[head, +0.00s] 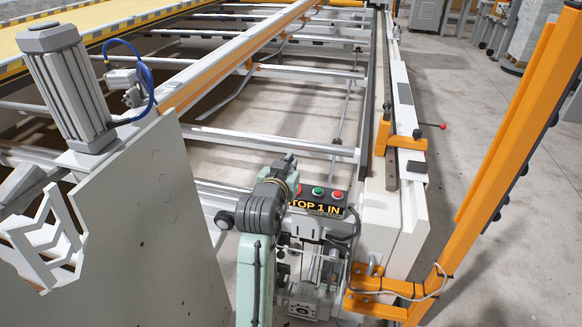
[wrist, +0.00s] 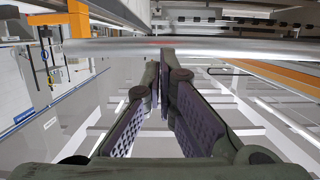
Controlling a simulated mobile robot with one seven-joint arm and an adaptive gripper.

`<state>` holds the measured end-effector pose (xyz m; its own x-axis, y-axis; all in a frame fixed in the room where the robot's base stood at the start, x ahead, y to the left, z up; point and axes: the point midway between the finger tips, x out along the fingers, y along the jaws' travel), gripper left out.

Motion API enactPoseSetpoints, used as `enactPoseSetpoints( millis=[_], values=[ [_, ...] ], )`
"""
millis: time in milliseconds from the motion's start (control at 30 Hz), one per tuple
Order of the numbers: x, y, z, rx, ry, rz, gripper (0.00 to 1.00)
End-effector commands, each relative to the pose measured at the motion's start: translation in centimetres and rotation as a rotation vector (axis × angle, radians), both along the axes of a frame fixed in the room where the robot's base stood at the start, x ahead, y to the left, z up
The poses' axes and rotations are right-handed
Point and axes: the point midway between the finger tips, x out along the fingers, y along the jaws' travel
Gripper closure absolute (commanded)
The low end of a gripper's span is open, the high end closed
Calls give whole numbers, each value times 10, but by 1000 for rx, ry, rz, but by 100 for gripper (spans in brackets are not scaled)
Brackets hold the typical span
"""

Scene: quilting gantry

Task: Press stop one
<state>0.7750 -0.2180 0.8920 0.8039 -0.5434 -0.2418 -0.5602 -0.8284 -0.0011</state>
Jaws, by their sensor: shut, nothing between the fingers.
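A control box (head: 345,212) labelled "STOP 1 IN", its first letter hidden, stands at the near end of the frame in the head view. On its top are a green button (head: 318,191) and a red button (head: 337,195). Another bit of red shows at the left, partly hidden by my arm. My gripper (head: 289,158) is at the box's left end in the head view; the gap to the buttons cannot be told. In the wrist view my gripper (wrist: 164,62) is shut with its fingertips together and nothing between them. The buttons cannot be made out there.
A metal rail (wrist: 225,48) crosses just beyond the fingertips in the wrist view. In the head view, a pale panel (head: 130,220) stands at left, an orange post (head: 500,150) at right. Grey floor (head: 450,85) lies clear beyond the white side beam (head: 408,190).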

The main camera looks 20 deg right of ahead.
Motion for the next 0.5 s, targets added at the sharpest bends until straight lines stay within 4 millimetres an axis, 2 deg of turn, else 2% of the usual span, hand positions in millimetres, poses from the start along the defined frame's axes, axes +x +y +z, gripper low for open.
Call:
enactPoseSetpoints(
  millis=[33, 200, 300, 500],
  values=[
    [-12, 9, -6, -3, -3, 3, 100],
    [-43, 30, 5, -3, -4, 3, 100],
    [-56, 39, 9, -1, -4, 4, 100],
    [-70, 48, 15, -1, -2, 2, 100]
  ],
)
